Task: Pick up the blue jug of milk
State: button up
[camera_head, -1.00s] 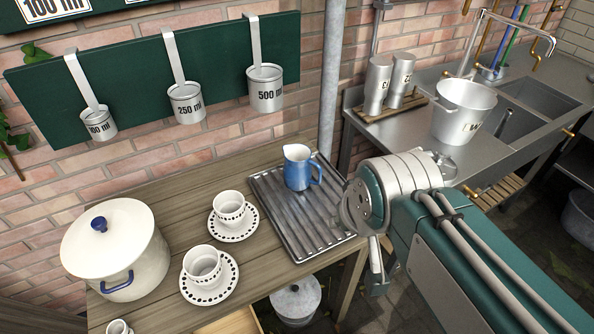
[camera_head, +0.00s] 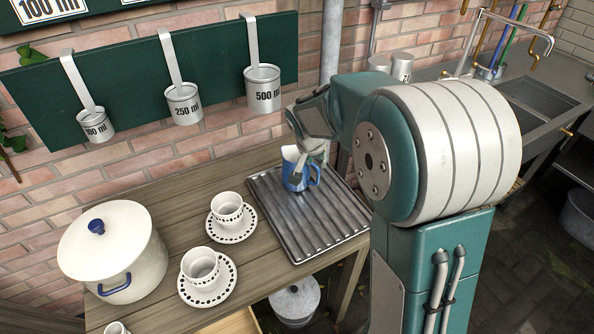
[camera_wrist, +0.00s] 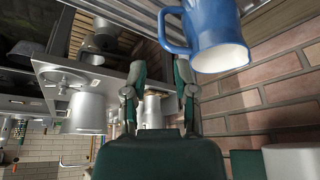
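The blue jug (camera_head: 294,180) stands upright on the ribbed metal tray near the wall, with its handle on the right. My gripper (camera_head: 306,158) is just above and beside it, its fingers overlapping the jug's upper part in the head view. In the wrist view, whose picture is upside down, the jug (camera_wrist: 213,32) is at the top right, with its white rim and its handle showing. The two fingers of my gripper (camera_wrist: 160,72) are apart with nothing between them. The jug lies to the right of and beyond them. I cannot tell whether a finger touches it.
The metal tray (camera_head: 318,222) rests on a wooden table. Two patterned cups on saucers (camera_head: 232,230) and a white lidded pot (camera_head: 120,250) stand to the left. Measuring cups (camera_head: 262,88) hang on the brick wall behind. A sink counter (camera_head: 535,105) is at the right.

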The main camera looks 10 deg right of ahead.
send_over(317, 181)
jog(key=s, duration=0.1)
jog(key=f, duration=0.5)
jog(key=shift+a+f, duration=0.3)
jog(key=shift+f, duration=0.1)
jog(key=x, duration=0.5)
jog(key=shift+a+f, duration=0.1)
jog(key=shift+f, duration=0.1)
grip_shut()
